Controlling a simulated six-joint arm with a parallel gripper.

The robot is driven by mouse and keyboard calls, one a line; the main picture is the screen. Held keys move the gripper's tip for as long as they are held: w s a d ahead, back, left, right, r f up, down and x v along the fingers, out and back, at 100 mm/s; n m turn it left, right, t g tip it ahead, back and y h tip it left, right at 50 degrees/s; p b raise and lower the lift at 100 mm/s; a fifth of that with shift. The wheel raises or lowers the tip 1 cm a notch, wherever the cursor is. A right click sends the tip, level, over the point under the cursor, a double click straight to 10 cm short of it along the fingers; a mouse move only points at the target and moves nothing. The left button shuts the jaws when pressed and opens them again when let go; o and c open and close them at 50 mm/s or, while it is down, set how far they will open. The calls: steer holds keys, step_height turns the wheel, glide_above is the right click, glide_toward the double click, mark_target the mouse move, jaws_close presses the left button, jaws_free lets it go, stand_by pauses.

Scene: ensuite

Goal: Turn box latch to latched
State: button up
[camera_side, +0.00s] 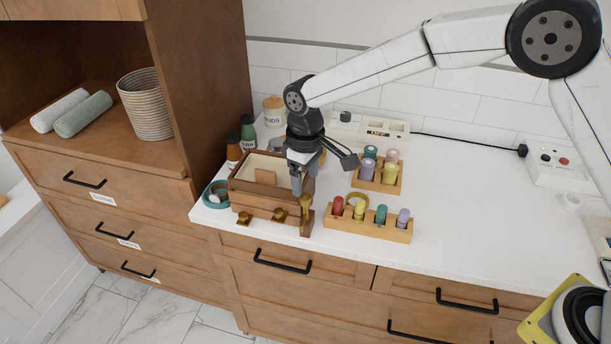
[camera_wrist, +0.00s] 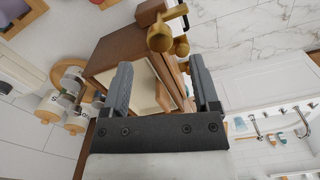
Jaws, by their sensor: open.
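The wooden box (camera_side: 241,189) stands near the counter's front left edge, with a cream interior showing at its top. It also shows in the wrist view (camera_wrist: 108,52). My gripper (camera_side: 297,184) is open above the box's front right part, close behind the latch. In the wrist view my gripper (camera_wrist: 161,62) has its fingers apart, with part of the box between them. Contact cannot be told.
Two brass knobs (camera_side: 279,215) (camera_side: 243,218) stick out from the box front. A teal tape roll (camera_side: 216,195) lies left of it. Wooden racks with coloured pegs (camera_side: 368,226) (camera_side: 378,181) stand to the right. Jars (camera_side: 248,132) stand behind. The counter's right side has free room.

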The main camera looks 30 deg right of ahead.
mark_target(305, 195)
steer(key=shift+f, duration=2.35)
jaws_close()
